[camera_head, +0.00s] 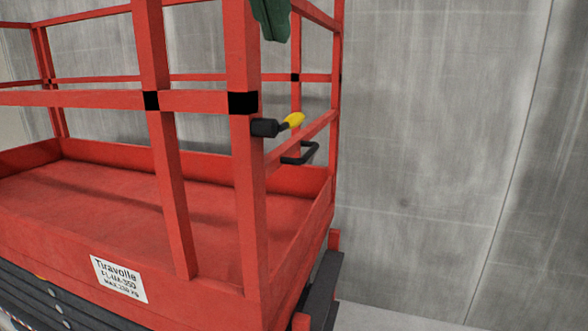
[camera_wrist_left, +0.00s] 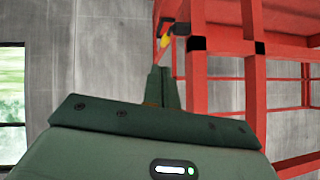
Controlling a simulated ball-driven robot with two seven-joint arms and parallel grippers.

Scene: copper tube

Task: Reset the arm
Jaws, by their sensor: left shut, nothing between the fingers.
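My left gripper (camera_head: 273,20) shows as a dark green piece at the top edge of the head view, by the upper part of a red post. Most of it is out of frame there. In the left wrist view its two fingers (camera_wrist_left: 160,84) are together, with nothing seen between them. They point toward the red frame, and a black and yellow handle (camera_wrist_left: 165,38) shows beyond their tips. My right gripper is in neither view.
A red railed lift platform (camera_head: 90,195) fills the left of the head view. The black and yellow handle (camera_head: 291,121) sticks out from its corner post (camera_head: 248,190). A grey concrete wall (camera_head: 450,130) stands behind. A window (camera_wrist_left: 12,95) shows in the wrist view.

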